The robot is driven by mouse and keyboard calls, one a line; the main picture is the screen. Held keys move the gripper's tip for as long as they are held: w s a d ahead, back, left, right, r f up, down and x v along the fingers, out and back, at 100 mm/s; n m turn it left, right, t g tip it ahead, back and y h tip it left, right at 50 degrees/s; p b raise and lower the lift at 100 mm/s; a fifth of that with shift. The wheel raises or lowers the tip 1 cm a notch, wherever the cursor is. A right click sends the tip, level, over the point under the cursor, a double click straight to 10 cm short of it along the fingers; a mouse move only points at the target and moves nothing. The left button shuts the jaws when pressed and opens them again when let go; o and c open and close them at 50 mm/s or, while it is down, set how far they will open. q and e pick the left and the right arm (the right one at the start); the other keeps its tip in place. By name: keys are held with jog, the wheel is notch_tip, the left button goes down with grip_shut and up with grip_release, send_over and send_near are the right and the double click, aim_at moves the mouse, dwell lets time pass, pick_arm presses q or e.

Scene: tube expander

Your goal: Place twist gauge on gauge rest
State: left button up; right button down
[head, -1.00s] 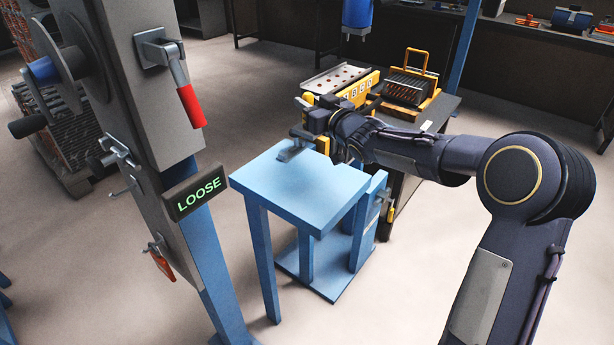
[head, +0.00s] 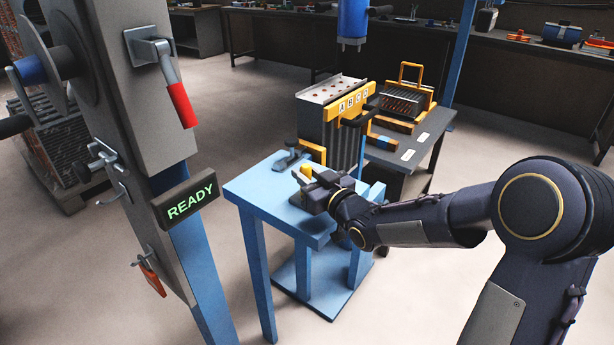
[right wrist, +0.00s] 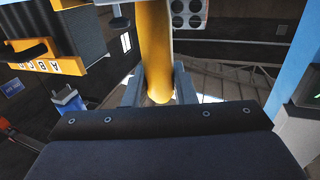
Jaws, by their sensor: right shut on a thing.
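My right gripper (head: 304,178) is over the right part of the blue table's top (head: 265,187). In the right wrist view its two grey fingers (right wrist: 159,88) are shut on a yellow cylindrical handle (right wrist: 155,45), which I take to be the twist gauge. In the head view only a small yellow end (head: 306,170) shows at the fingers; the rest of the gauge is hidden. A small dark grey fixture (head: 287,161) stands at the table's back edge, apart from the gripper; it may be the gauge rest. My left gripper is out of view.
A grey rack with a yellow lettered plate (head: 350,105) stands just behind the table. A dark side table (head: 432,127) holds a yellow-handled basket (head: 405,100). A grey machine column with a READY sign (head: 188,203) stands at left. The table's front left top is clear.

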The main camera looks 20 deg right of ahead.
jog(key=shift+r, duration=0.1)
jog(key=c, duration=1.2)
grip_release()
